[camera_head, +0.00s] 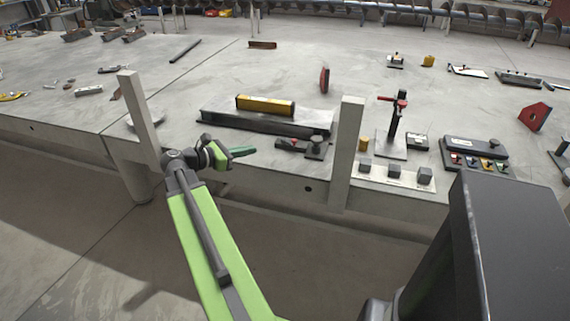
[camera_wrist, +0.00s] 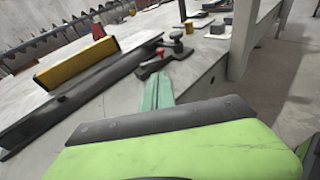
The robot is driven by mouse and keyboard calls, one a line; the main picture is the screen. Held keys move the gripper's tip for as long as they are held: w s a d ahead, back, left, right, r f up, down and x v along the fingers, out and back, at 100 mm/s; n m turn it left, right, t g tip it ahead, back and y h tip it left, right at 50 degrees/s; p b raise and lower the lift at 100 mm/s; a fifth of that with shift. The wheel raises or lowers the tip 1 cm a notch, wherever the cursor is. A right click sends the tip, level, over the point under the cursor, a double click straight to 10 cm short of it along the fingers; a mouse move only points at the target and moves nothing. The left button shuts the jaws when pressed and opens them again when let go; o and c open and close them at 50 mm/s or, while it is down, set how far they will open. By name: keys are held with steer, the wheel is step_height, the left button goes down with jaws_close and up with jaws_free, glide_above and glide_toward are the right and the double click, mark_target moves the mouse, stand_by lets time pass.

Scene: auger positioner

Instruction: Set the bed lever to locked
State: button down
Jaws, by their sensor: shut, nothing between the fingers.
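A small dark device with a red part and a round grey knob (camera_head: 315,146) sits at the table's front edge, right of my gripper; it may be the bed lever, but I see no label. The fingers also show in the wrist view (camera_wrist: 158,92). The lever's exact position is too small to tell.
Upright posts stand at the table edge, left (camera_head: 138,115) and right (camera_head: 346,150). A red-handled clamp stand (camera_head: 393,125) and a plate with grey blocks (camera_head: 380,176) are farther right.

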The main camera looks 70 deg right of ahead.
mark_target(293, 141)
steer(key=shift+g, duration=0.3)
steer(key=x, duration=0.4)
steer(key=b+x, duration=0.1)
steer(key=x, duration=0.4)
steer(key=b+x, duration=0.1)
steer(key=x, duration=0.3)
steer(key=shift+s+d+r, duration=0.2)
steer(key=shift+s+d, duration=0.05)
steer(key=shift+d, duration=0.05)
steer(key=shift+s+d+b, duration=0.3)
steer(key=shift+s+d, duration=0.05)
steer(key=shift+d, duration=0.1)
steer(key=shift+f, duration=0.1)
steer(key=shift+s+d, duration=0.5)
steer(key=shift+s, duration=0.05)
steer(key=s+a+p+v, duration=0.1)
steer(key=s+p+v, duration=0.1)
steer(key=v, duration=1.2)
steer(key=shift+a+p, duration=0.25)
steer(key=shift+p, duration=0.1)
